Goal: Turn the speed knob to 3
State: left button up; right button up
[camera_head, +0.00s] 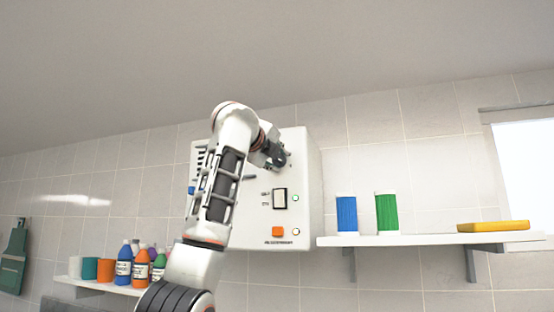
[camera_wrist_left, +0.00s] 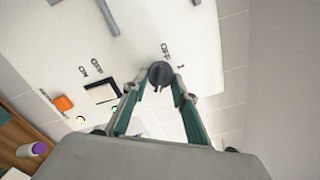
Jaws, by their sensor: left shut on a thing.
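A white control box (camera_head: 301,170) is mounted on the tiled wall, and its face fills much of the left wrist view (camera_wrist_left: 205,45). The dark round speed knob (camera_wrist_left: 159,72) shows there, with the marks OFF and 1 beside it. My left gripper (camera_wrist_left: 161,80) has a finger on each side of the knob and is shut on it. In the head view, my left gripper (camera_head: 272,152) is at the box's upper part and hides most of the knob. Where the pointer stands cannot be read. My right gripper is not in view.
Below the knob are a rocker switch (camera_head: 280,199) and an orange button (camera_head: 278,232). A right shelf (camera_head: 420,240) holds a blue roll (camera_head: 347,214), a green roll (camera_head: 387,212) and a yellow item (camera_head: 493,226). Several bottles (camera_head: 124,268) stand at lower left.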

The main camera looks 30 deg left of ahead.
pick_arm(q)
jog(key=shift+f, duration=0.15)
jog(key=o, duration=1.1)
jog(key=shift+c, duration=0.2)
jog(key=v, duration=1.2)
jog(key=shift+d, duration=0.15)
